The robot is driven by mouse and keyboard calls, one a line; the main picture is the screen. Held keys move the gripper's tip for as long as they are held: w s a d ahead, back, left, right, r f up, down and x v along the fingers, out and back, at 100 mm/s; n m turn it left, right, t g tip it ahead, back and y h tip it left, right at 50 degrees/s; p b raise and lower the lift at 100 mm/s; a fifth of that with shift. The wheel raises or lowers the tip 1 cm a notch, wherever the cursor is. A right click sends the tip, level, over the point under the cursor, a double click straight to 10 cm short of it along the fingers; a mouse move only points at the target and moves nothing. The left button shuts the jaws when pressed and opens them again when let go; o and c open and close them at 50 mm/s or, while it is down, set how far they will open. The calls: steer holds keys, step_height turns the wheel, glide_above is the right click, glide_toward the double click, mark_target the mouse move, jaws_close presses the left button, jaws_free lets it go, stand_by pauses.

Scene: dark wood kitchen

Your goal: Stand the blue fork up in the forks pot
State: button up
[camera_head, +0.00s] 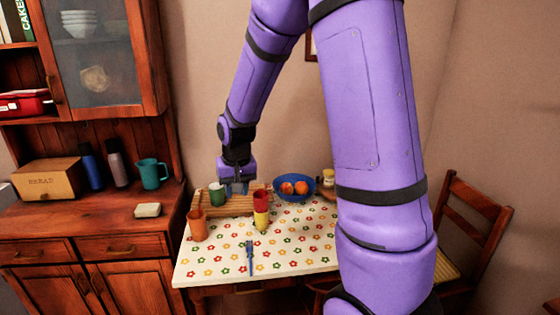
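A slim blue utensil, which looks like the blue fork (250,257), lies on the flowered tablecloth near the front of the table. An orange pot (197,226) stands at the table's left edge. A yellow pot (261,219) with a red one (260,198) at its top stands near the middle. I cannot tell which is the forks pot. My gripper (238,188) points down above the wooden rack at the back of the table, behind and apart from the utensil. Its fingers are too small to show whether they are open or hold anything.
A wooden rack (236,207) and a green mug (217,193) are at the back left of the table. A blue bowl (295,195) with orange fruit stands to the right. A chair (468,225) is at the right. The tablecloth's front is mostly clear.

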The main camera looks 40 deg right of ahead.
steer(key=s+a+r+n+t, duration=0.1)
steer(key=s+a+r, duration=0.1)
steer(key=s+r, duration=0.45)
steer(key=s+a+r+n+t, duration=0.1)
steer(key=s+a+r, duration=0.2)
steer(key=s+r, duration=0.35)
steer(key=s+a+r+n+t, duration=0.1)
steer(key=s+r, duration=0.5)
steer(key=s, duration=0.6)
steer(key=shift+a+n, duration=0.4)
steer(key=shift+n, duration=0.3)
